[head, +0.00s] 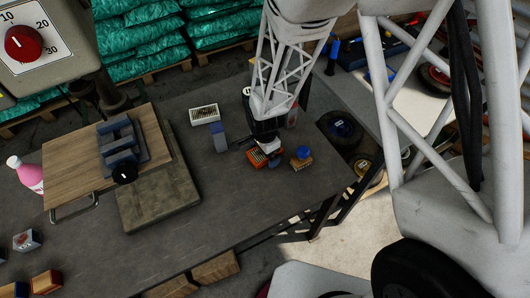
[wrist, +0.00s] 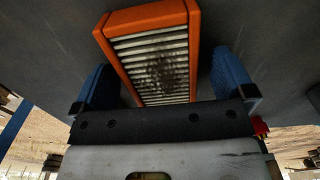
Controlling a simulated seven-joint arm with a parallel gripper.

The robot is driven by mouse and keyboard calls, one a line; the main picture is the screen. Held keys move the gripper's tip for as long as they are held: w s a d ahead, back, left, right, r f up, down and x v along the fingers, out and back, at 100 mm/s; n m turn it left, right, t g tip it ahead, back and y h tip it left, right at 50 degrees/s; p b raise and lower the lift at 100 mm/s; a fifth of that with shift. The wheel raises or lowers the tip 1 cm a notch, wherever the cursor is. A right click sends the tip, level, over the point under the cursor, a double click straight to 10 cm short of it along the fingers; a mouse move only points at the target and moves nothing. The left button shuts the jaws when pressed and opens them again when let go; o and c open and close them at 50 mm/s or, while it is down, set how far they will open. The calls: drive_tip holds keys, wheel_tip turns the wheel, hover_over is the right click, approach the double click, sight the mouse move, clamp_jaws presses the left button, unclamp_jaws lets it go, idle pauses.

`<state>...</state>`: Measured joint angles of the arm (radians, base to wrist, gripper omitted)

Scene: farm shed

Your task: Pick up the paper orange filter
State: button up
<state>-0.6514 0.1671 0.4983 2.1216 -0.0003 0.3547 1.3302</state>
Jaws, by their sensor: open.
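The paper orange filter (wrist: 150,50) has an orange frame and white pleats with a dark smudge in the middle. In the head view the orange filter (head: 257,157) is on the dark workbench, partly hidden under my gripper (head: 264,146). In the wrist view my gripper (wrist: 163,72) is open, with one blue-padded finger on either side of the filter. A gap shows between the filter and the right finger; the left finger is closer to the frame. The filter's near end is hidden behind the gripper body. I cannot tell whether either finger touches it.
On the workbench (head: 240,205), a white-pleated filter (head: 204,114) and a blue-grey box (head: 219,137) stand to the left. A blue-topped tan object (head: 302,159) is close on the right.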

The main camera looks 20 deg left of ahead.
drive_tip(key=shift+c, duration=0.5)
drive_tip(key=c, duration=0.9)
drive_tip(key=shift+c, duration=0.2)
drive_tip(key=shift+r, duration=0.2)
drive_tip(key=shift+r, duration=0.75)
wheel_tip(320, 180, up, 2)
drive_tip(key=s+d, duration=0.3)
drive_tip(key=s, duration=0.1)
drive_tip(key=s+d, duration=0.3)
drive_tip(key=s, duration=0.1)
drive_tip(key=s+d+r, duration=0.1)
drive_tip(key=s+d, duration=0.2)
drive_tip(key=s, duration=0.2)
drive_tip(key=shift+d, duration=0.2)
